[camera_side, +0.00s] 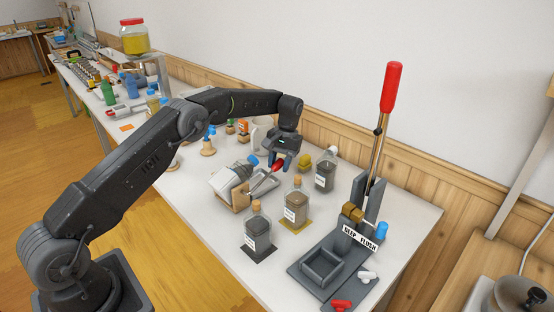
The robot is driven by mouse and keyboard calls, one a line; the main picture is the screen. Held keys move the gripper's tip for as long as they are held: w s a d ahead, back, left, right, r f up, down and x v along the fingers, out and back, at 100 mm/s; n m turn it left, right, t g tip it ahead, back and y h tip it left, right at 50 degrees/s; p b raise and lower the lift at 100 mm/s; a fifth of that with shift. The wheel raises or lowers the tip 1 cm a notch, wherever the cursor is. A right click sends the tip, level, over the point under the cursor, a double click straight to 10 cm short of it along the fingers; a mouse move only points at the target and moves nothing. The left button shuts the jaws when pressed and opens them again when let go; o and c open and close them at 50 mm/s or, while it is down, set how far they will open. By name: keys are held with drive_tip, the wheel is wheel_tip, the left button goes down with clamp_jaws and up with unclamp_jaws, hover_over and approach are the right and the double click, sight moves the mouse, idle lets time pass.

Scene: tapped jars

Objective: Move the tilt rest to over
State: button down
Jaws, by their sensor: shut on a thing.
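The tilt rest (234,199) stands on the white table near the middle, a wood and grey cradle. A clear jar with a blue cap appears to lie tilted in it. A grey lever (262,184) rises from its right side to a red end (279,165). My gripper (282,163) points down from above and is shut on this red end. The fingers partly hide the red end, and the exact grip is small in view.
Corked jars (257,232) (296,205) stand in front, with a grey-capped jar (326,172) behind. A "DEEP FLUSH" stand (360,235) with a tall red-handled lever (391,88) is at right. Small tapped items stand behind left. Bare table lies left of the front jar.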

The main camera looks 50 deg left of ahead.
drive_tip(key=shift+w+d+f, duration=0.15)
drive_tip(key=shift+w+f, duration=0.15)
drive_tip(key=shift+f, duration=0.5)
drive_tip(key=shift+w+d+f, duration=0.15)
drive_tip(key=shift+w+f, duration=0.1)
drive_tip(key=shift+f, duration=1.15)
drive_tip(key=c, duration=0.9)
unclamp_jaws()
drive_tip(key=shift+r, duration=0.1)
drive_tip(key=shift+a, duration=0.1)
drive_tip(key=shift+w+r, duration=0.15)
drive_tip(key=shift+r, duration=0.35)
drive_tip(key=v, duration=0.3)
drive_tip(key=s+v, duration=0.1)
drive_tip(key=v, duration=0.1)
drive_tip(key=s+v, duration=0.1)
drive_tip(key=v, duration=0.2)
drive_tip(key=shift+w+r, duration=0.15)
drive_tip(key=shift+r, duration=0.45)
